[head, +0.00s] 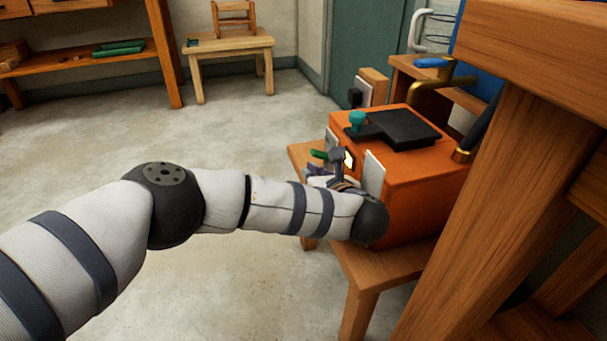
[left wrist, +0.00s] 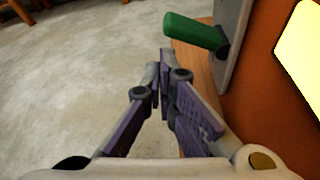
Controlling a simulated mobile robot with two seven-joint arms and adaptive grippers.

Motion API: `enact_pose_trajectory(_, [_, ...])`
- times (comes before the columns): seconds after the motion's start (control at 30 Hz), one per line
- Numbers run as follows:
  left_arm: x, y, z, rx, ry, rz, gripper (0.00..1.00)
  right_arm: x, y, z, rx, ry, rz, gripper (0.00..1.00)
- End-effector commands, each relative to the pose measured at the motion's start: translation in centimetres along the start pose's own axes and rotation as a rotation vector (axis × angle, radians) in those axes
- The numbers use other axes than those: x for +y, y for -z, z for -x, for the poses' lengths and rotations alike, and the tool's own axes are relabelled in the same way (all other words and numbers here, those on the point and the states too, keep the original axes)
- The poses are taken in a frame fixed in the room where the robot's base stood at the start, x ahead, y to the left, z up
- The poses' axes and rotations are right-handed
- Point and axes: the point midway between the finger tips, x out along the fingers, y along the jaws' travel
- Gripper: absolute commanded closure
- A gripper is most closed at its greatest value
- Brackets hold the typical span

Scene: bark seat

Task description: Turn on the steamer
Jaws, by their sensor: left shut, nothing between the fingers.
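The steamer (head: 425,195) is an orange box with a black lid plate and a teal knob on top, standing on a wooden bench. A green lever handle (head: 319,155) sticks out from its left-hand side; in the left wrist view the green handle (left wrist: 193,33) is fixed to a grey plate (left wrist: 232,40). My left gripper (head: 337,158) is at this side of the steamer, partly hidden by my own wrist. In the left wrist view its purple-grey fingers (left wrist: 164,60) are shut and empty, their tips just below the green handle. I cannot tell whether they touch it. My right gripper is not in view.
The wooden bench (head: 365,268) carries the steamer. A large wooden frame (head: 480,200) stands close on the right. Brass pipes (head: 440,84) rise behind the steamer. A small wooden table (head: 230,45) stands far back. The concrete floor on the left is clear.

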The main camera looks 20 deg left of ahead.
Motion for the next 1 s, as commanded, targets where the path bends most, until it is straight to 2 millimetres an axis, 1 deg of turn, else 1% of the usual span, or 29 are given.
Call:
enact_pose_trajectory(0.17, [-0.1,0.0,0.1,0.001,0.003,0.001,1.00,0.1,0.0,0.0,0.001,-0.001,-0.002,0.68])
enact_pose_trajectory(0.5, [0.2,-1.5,0.6,0.000,0.003,0.003,1.00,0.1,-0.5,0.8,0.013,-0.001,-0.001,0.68])
enact_pose_trajectory(0.83, [0.2,-1.8,0.6,-0.003,0.004,0.005,1.00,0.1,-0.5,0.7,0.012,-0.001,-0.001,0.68])
enact_pose_trajectory(0.93, [0.3,-2.9,0.9,-0.007,0.004,0.007,1.00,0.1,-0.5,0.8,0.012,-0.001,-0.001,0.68])
enact_pose_trajectory(1.0, [0.5,-4.4,1.4,-0.009,0.004,0.011,1.00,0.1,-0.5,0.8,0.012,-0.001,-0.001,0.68])
